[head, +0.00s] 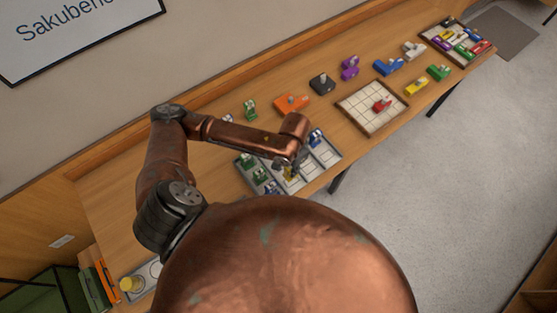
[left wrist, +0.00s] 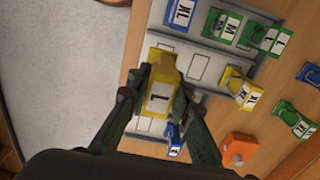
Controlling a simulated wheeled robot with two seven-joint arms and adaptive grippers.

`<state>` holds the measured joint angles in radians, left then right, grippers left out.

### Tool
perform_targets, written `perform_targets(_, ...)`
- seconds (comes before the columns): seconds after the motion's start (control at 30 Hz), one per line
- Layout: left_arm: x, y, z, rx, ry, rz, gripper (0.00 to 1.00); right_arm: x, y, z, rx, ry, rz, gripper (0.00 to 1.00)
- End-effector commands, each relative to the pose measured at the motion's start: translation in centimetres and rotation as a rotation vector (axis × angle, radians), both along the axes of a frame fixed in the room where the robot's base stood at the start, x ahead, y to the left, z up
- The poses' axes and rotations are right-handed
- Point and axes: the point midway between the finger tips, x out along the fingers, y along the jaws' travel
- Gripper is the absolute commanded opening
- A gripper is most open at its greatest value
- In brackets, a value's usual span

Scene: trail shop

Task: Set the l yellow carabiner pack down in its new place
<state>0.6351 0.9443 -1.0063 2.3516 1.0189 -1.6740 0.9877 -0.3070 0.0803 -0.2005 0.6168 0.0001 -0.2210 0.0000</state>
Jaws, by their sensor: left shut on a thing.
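My left gripper (left wrist: 158,84) is shut on the yellow carabiner pack marked L (left wrist: 159,101), with a finger on each side of it. In the head view, my left gripper (head: 291,166) hangs over the grey sorting tray (head: 327,168), and a bit of the yellow pack (head: 290,176) shows beneath it. In the left wrist view, the pack covers part of the tray (left wrist: 197,68), near pale marked slots. I cannot tell whether it touches the tray. My right gripper is not in view.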

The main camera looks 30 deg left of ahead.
Motion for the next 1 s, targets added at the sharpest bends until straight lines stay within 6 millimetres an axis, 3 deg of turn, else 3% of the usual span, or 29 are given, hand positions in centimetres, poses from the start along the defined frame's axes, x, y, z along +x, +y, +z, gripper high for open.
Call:
perform_targets(0.2, 2.9, 4.6, -2.3, 0.005, 0.001, 0.007, 0.0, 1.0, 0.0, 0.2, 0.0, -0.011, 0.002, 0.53)
perform_targets(0.4, 4.5, 6.7, -5.9, 0.001, 0.003, 0.004, 0.0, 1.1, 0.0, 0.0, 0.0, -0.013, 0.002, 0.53)
perform_targets(0.73, 5.5, 8.1, -7.9, 0.0, 0.0, 0.002, 0.0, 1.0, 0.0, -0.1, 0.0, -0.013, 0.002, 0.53)
perform_targets(1.0, 5.6, 8.2, -11.2, 0.0, 0.0, 0.0, 0.0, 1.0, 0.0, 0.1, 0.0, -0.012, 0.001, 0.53)
